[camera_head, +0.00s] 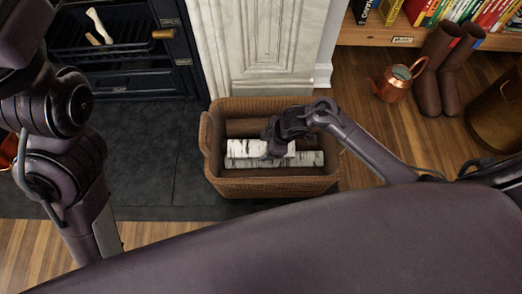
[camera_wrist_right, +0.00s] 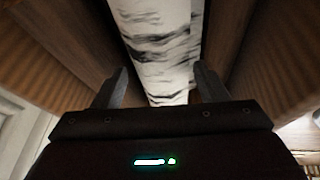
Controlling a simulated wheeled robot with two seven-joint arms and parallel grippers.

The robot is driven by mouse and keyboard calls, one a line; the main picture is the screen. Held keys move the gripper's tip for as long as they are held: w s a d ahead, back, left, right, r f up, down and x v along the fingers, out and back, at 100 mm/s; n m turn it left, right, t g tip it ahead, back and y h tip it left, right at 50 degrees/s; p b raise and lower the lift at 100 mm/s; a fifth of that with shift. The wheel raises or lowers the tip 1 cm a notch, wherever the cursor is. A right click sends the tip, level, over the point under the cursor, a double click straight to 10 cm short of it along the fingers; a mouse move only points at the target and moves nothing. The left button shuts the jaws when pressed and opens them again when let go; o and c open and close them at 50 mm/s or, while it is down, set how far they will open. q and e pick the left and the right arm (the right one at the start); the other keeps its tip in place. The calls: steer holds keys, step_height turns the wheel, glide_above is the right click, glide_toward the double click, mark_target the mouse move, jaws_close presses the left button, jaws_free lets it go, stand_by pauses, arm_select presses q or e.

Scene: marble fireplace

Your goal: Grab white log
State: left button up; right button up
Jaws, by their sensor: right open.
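White birch logs with dark streaks lie in a brown wicker basket (camera_head: 270,186) in the head view. The upper white log (camera_head: 248,149) lies across another white log (camera_head: 300,158) in the basket. My right gripper (camera_head: 274,148) reaches down into the basket over the upper white log and hides part of it. In the right wrist view, the open fingers of my right gripper (camera_wrist_right: 160,85) stand on either side of a white log (camera_wrist_right: 160,42). Whether the fingers touch it I cannot tell. My left arm shows at the left of the head view, but its gripper is out of view.
A brown log (camera_head: 250,127) lies at the basket's back. The marble fireplace column (camera_head: 255,45) stands close behind. A copper kettle (camera_head: 396,82), brown boots (camera_head: 436,70) and a bookshelf (camera_head: 400,37) are to the right. Dark hearth tiles (camera_head: 140,150) left of the basket are clear.

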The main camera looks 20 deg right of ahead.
steer(key=b+x, duration=0.1)
steer(key=x, duration=0.1)
steer(key=shift+a+f, duration=0.1)
steer(key=shift+f, duration=0.2)
steer(key=shift+r, duration=0.1)
steer(key=shift+c, duration=0.2)
steer(key=shift+w, duration=0.1)
steer(key=c, duration=0.9)
steer(key=shift+r, duration=0.1)
